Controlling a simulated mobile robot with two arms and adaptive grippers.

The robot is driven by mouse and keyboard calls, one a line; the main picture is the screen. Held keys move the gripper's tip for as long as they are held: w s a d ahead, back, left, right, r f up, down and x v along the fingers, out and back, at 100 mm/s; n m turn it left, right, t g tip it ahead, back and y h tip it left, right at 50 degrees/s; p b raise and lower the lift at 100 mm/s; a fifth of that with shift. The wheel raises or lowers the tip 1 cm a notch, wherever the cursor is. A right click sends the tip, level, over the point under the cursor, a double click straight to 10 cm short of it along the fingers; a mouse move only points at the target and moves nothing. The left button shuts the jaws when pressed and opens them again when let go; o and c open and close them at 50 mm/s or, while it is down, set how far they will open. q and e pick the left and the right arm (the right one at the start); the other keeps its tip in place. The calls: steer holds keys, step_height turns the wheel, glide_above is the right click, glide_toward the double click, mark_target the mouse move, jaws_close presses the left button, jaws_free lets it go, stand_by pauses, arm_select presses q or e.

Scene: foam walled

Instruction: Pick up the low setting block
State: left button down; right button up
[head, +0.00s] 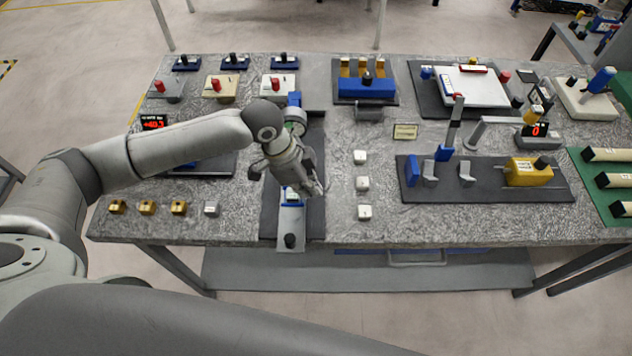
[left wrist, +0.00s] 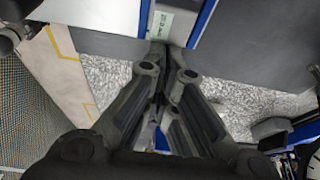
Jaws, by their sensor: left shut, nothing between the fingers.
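Three small white blocks stand in a column right of the dark fixture, the back one (head: 360,157), the middle one (head: 362,183) and the front one (head: 364,212). Their markings are too small to read, so I cannot tell which block is the low setting block. My left gripper (head: 316,190) is shut and empty, over the right side of the dark fixture and left of the white blocks. In the left wrist view its fingertips (left wrist: 163,52) are together near a pale labelled plate (left wrist: 176,22) with blue edges. My right gripper is not in view.
The fixture (head: 270,215) has a light slide with a black knob (head: 290,241) at the bench's front edge. A dark base with a yellow clamp (head: 528,172) lies at right.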

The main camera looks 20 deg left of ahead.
mark_target(287, 193)
arm_select(q)
steer(key=shift+s+a+r+p, duration=0.15)
steer(key=shift+a+p, duration=0.2)
steer(key=shift+a, duration=0.05)
steer(key=a, duration=0.1)
steer(key=s+a+p, duration=0.1)
steer(key=a, duration=0.1)
steer(key=a+p, duration=0.1)
steer(key=a, duration=0.1)
steer(key=shift+s, duration=0.25)
steer(key=shift+w+d, duration=0.1)
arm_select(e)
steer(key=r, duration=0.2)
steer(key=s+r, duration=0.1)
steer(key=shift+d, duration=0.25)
